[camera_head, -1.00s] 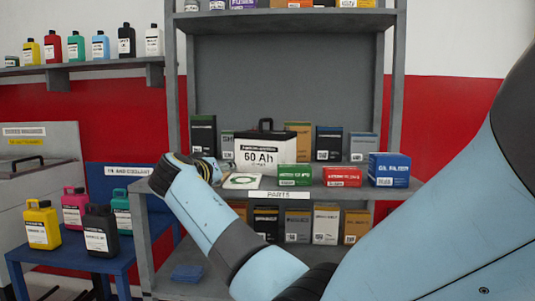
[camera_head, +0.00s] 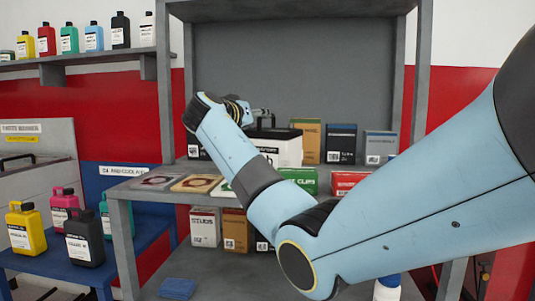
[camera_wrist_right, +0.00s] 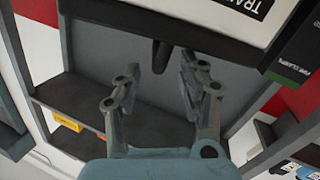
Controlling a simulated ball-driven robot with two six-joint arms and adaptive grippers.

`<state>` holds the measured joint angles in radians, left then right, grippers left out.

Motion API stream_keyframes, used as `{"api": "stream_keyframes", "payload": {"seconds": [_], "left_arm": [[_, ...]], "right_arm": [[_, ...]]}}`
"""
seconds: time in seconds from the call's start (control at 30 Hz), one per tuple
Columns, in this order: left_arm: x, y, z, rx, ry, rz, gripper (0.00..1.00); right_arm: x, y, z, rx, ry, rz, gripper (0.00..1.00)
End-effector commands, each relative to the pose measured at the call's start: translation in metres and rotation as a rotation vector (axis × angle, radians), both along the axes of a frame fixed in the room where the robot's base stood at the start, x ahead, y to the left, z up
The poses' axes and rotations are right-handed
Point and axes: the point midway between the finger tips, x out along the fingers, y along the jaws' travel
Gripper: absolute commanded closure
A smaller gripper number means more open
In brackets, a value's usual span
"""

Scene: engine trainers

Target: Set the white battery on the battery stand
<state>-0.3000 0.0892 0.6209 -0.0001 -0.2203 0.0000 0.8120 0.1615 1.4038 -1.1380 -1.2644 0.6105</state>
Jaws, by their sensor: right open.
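The white battery (camera_head: 284,150), with a black top and a raised black handle, stands on the middle shelf of the grey rack. My forearm hides its left part. My right gripper (camera_head: 260,113) is open at the battery's upper left, close to the handle. In the right wrist view, the open fingers (camera_wrist_right: 155,80) point at the battery's white side (camera_wrist_right: 205,9) and dark top edge. A dark handle-like part (camera_wrist_right: 161,54) sits between the fingertips; contact cannot be told. I cannot make out the battery stand. My left gripper is not in view.
Flat packs (camera_head: 195,183) lie at the shelf's left front. Bottles stand on a blue table (camera_head: 75,262) at left. A shelf upright (camera_head: 412,90) rises at right.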

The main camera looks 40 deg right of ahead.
Motion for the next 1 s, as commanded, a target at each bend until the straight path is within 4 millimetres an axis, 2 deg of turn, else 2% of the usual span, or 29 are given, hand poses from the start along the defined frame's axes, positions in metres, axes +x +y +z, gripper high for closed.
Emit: {"api": "stream_keyframes", "payload": {"seconds": [0.4,0.67,0.77,1.0], "left_arm": [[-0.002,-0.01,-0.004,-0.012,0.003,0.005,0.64],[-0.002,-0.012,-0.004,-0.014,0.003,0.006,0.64],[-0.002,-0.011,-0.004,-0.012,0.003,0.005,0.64],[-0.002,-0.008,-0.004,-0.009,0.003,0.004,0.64]], "right_arm": [[0.017,-0.049,0.0,-0.001,0.001,-0.001,0.58],[0.019,-0.052,0.0,0.001,-0.001,0.001,0.58],[0.019,-0.052,0.0,0.0,0.0,0.001,0.69],[0.019,-0.052,0.0,0.001,0.0,0.002,1.0]]}}
